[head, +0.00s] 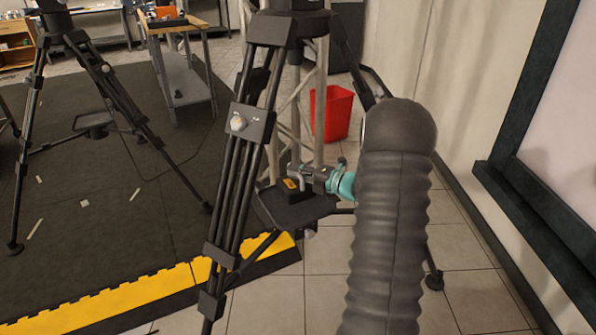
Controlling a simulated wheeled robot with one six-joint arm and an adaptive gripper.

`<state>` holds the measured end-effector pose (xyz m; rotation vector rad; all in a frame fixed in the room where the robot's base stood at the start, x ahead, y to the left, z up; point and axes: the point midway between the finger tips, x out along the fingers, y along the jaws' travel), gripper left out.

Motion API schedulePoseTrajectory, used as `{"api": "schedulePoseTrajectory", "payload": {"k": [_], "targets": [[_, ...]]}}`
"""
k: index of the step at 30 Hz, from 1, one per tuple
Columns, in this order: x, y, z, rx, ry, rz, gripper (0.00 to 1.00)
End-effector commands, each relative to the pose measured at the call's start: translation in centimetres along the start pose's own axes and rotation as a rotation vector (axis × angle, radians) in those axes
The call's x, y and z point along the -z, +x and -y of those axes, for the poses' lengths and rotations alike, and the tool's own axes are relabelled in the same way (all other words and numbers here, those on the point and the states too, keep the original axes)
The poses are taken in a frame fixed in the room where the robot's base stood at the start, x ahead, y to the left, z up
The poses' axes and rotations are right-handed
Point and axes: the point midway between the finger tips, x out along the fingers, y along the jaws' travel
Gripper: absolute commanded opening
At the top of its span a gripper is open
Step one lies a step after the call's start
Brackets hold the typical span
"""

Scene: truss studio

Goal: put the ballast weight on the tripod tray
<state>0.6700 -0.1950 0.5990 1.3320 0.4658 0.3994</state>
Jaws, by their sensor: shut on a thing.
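The ballast weight (297,194) is a small dark block with an orange-yellow label. My gripper (300,180) comes in from the right and is shut on the weight. The tripod tray (283,213) is a dark flat plate between the legs of the near tripod (240,150). The weight is over the tray, at or very close to its surface; I cannot tell whether they touch. A tripod leg stands just left of the tray, and my arm hides part of the right side.
A red bin (332,112) and a truss column stand behind the tray. Another tripod (95,75) with its own tray is at the left on the dark mat. A yellow mat edge (130,297) runs along the front. A workbench (180,30) is at the back.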

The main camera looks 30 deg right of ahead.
Motion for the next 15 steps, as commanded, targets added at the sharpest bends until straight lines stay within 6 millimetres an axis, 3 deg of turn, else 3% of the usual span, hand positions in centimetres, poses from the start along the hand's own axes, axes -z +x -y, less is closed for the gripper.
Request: {"api": "schedulePoseTrajectory", "payload": {"k": [8, 15], "targets": [[0.5, 0.3, 2.7, -0.005, -0.001, 0.0, 0.0], [0.5, 0.3, 3.0, -0.005, -0.004, 0.001, 0.0]]}}
